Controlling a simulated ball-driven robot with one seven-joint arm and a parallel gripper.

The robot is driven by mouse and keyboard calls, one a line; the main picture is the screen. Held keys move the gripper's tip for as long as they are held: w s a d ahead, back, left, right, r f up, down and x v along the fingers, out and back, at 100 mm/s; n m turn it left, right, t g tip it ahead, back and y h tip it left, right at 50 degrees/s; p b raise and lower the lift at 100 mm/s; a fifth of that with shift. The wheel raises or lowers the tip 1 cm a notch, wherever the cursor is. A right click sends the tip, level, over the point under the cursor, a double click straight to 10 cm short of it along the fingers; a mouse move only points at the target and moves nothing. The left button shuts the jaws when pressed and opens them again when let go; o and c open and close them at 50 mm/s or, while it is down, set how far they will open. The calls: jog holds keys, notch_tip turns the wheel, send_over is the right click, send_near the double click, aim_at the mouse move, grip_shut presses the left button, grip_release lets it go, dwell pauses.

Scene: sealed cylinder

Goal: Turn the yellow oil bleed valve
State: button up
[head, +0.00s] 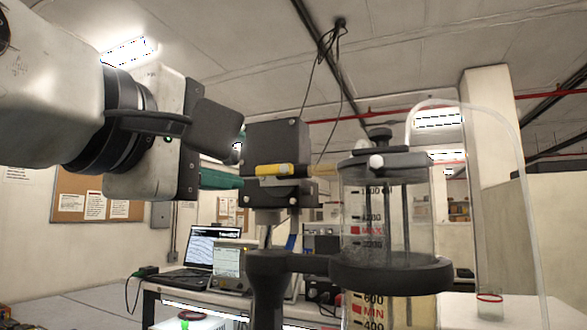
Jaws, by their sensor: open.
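The yellow oil bleed valve handle (275,170) lies roughly level across the front of a dark block (276,145) in the middle of the head view. A brass-coloured tube runs right from the block to the clear sealed cylinder (390,215), which has red MAX and MIN marks and holds yellowish fluid low down. My gripper (222,135) comes in from the left. It is open, with a dark finger just left of the block and a visible gap to the yellow handle. Its other finger is not clearly seen.
A dark clamp ring (390,273) on a post (267,295) surrounds the cylinder. A clear hose (515,140) arches from its lid down to the right. Behind stand a bench with a laptop (213,248) and instruments. A pillar (490,150) stands right.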

aim_at(265, 171)
jog(key=x, duration=0.7)
jog(key=shift+w+d+f, duration=0.1)
jog(key=shift+w, duration=0.25)
grip_shut()
